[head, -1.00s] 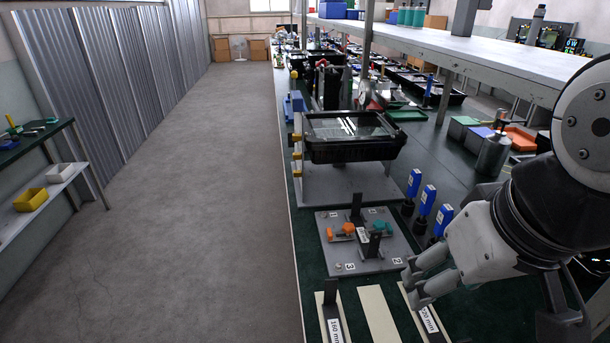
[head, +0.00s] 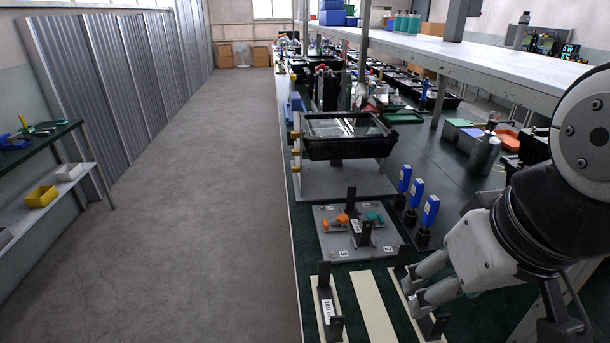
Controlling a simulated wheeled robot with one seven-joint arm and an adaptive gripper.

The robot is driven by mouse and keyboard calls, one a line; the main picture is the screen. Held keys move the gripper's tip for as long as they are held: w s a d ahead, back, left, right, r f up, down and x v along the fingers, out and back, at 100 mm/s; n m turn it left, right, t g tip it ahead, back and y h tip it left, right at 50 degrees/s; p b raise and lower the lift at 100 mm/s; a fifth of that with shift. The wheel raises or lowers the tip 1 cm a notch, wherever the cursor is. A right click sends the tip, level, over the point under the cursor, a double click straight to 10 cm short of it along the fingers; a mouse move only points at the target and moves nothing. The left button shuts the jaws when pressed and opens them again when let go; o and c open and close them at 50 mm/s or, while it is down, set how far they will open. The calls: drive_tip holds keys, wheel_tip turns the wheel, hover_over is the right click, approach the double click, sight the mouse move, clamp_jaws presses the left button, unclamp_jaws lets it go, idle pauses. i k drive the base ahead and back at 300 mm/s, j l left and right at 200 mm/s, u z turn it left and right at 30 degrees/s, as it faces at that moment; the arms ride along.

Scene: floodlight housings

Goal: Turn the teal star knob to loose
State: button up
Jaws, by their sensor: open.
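The teal star knob (head: 374,217) sits on the right side of a grey fixture plate (head: 334,245) with numbered labels, beside a black upright bracket (head: 361,232). An orange knob (head: 342,219) is on the left side of the same plate. My gripper (head: 416,285) is open and empty, to the right of and nearer than the plate, over the labelled strips. It is apart from the teal knob. The knob's markings are too small to read.
Several blue-handled tools (head: 416,192) stand right of the plate. A black-framed floodlight housing (head: 345,136) sits on a stand behind it. Pale strips with black brackets (head: 372,305) lie in front. A long white shelf (head: 460,55) overhangs the bench at right.

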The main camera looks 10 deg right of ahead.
sight(371, 215)
drive_tip(key=i+j+z, duration=0.2)
drive_tip(key=j+z, duration=0.2)
drive_tip(key=j, duration=0.15)
drive_tip(key=i+j+z, duration=0.15)
drive_tip(key=j, duration=0.2)
drive_tip(key=i+j+z, duration=0.2)
drive_tip(key=k+j, duration=0.1)
